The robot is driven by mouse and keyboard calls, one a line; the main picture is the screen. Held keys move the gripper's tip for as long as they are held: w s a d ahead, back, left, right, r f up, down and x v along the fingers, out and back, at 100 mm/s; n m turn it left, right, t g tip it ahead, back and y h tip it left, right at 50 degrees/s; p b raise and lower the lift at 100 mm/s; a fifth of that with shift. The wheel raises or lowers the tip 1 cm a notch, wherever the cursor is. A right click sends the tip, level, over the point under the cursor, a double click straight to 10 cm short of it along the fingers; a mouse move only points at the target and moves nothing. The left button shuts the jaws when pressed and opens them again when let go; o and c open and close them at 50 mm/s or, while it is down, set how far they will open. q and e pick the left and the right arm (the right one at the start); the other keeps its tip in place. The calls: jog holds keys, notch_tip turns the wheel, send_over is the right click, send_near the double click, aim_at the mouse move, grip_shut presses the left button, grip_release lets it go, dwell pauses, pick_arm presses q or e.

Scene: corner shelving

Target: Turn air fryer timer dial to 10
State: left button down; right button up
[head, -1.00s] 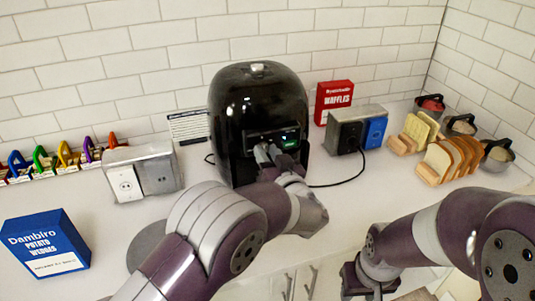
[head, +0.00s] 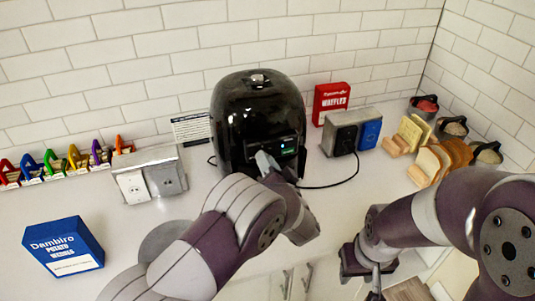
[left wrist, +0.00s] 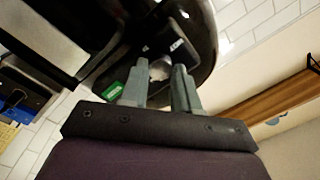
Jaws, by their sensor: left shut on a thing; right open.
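The black air fryer (head: 240,110) stands against the back wall, with a small lit green and white display (head: 289,150) on its front panel. My left gripper (head: 266,162) is at that panel, left of the display. In the left wrist view, its two grey fingers (left wrist: 160,88) are shut on a pale round dial (left wrist: 159,69), beside the green label (left wrist: 113,91). The dial's marks and setting are too small to read, and in the head view my fingers hide the dial. My right gripper (head: 368,272) is open and empty at the counter's front edge, away from the fryer.
A blue potato wedges box (head: 65,247) lies at the left front. Socket blocks (head: 150,180) stand left and right (head: 345,137) of the fryer. A red waffles box (head: 331,103), bread slices (head: 436,165) and lidded jars (head: 452,128) are at the right.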

pick_arm(q)
jog(key=shift+m+p, duration=1.15)
jog(key=shift+m, duration=1.05)
jog(key=c, duration=0.8)
grip_release()
jog(key=p+v, duration=0.1)
jog(key=v, duration=0.5)
jog(key=p+v, duration=0.2)
jog(key=v, duration=0.4)
jog(key=shift+s+a+f, duration=0.1)
jog(key=shift+s+f, duration=0.15)
jog(key=shift+s, duration=0.1)
